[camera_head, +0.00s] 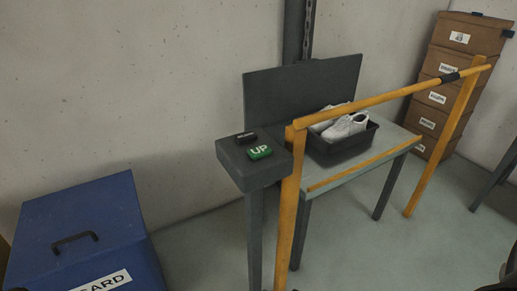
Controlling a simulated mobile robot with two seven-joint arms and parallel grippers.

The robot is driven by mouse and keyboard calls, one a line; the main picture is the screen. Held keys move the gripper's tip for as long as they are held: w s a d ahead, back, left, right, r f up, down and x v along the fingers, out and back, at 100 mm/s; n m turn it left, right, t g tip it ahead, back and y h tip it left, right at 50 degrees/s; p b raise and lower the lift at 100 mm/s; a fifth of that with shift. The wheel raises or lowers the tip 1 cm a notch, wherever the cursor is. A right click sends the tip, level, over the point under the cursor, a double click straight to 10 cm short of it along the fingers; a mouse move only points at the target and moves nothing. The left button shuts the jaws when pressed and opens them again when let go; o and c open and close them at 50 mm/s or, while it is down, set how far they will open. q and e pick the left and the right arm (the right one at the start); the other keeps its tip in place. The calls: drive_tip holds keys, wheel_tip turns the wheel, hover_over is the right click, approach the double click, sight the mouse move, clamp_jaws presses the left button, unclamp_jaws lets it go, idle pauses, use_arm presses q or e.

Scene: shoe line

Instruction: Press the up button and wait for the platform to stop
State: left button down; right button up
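The green UP button (260,152) sits on top of a dark grey control box (253,174) on a post, left of the platform. A black button (246,138) is just behind it. The platform (395,139) is a grey deck with a dark back panel (297,92), by a vertical rail on the wall. A black tray (345,149) with white shoes (346,126) stands on it. Nothing touches the UP button. Neither of my grippers can be made out; dark shapes cut off at the lower right edge are unclear.
A yellow guard rail (391,94) on posts runs along the platform's near side, its left post close to the control box. A blue bin (88,227) stands at lower left. Stacked brown boxes (452,83) stand at the back right. Floor between bin and post is clear.

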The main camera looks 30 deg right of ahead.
clamp_jaws()
idle(1.2)
